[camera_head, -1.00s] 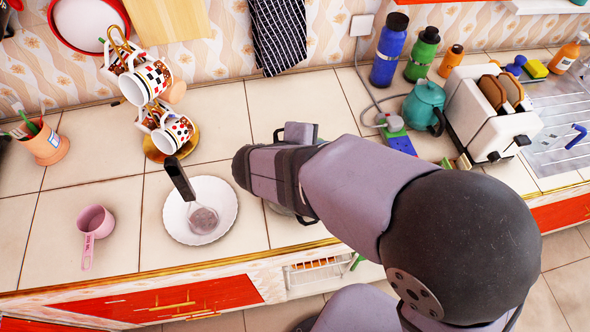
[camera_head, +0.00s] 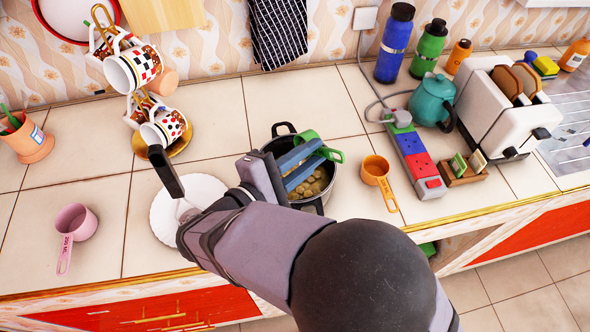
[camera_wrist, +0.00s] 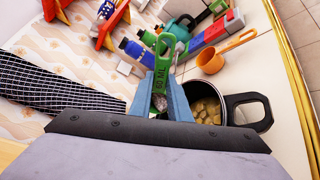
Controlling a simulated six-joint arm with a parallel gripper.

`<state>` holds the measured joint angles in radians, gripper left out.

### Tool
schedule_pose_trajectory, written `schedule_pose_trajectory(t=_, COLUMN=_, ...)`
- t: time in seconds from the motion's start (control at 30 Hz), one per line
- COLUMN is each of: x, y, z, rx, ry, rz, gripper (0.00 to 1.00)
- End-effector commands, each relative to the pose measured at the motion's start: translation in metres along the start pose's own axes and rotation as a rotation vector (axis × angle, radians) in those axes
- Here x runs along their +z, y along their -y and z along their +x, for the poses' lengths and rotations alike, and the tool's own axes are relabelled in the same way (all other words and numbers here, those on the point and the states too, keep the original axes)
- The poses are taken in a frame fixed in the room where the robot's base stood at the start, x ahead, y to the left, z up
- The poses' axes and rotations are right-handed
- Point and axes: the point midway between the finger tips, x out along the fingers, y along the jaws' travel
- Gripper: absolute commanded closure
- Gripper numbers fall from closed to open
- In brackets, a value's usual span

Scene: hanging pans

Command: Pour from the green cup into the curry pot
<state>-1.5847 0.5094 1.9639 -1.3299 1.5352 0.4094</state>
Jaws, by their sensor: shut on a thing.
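The curry pot (camera_head: 283,142) is a dark pot with black handles, holding brownish-yellow chunks. It stands on the counter and also shows in the wrist view (camera_wrist: 236,101). My gripper (camera_head: 304,165) is above it, its blue-grey fingers shut on the green cup (camera_head: 330,154). In the wrist view the green cup's handle, marked 60 ML (camera_wrist: 160,84), is between the fingers. The cup looks to be over the far part of the pot in the head view. Its contents and exact tilt cannot be told. My arm hides the pot's near left side.
An orange measuring cup (camera_head: 376,168) lies just right of the pot, near a power strip (camera_head: 412,150). A pink cup (camera_head: 76,220) and mug rack (camera_head: 172,142) are farther left.

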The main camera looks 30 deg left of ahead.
Motion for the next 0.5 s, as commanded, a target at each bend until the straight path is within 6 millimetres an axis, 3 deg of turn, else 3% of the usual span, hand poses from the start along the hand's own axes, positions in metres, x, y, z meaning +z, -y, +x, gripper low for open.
schedule_pose_trajectory(t=0.5, x=-0.01, y=0.013, z=-0.014, rx=0.289, ry=0.168, rz=-0.047, gripper=1.0)
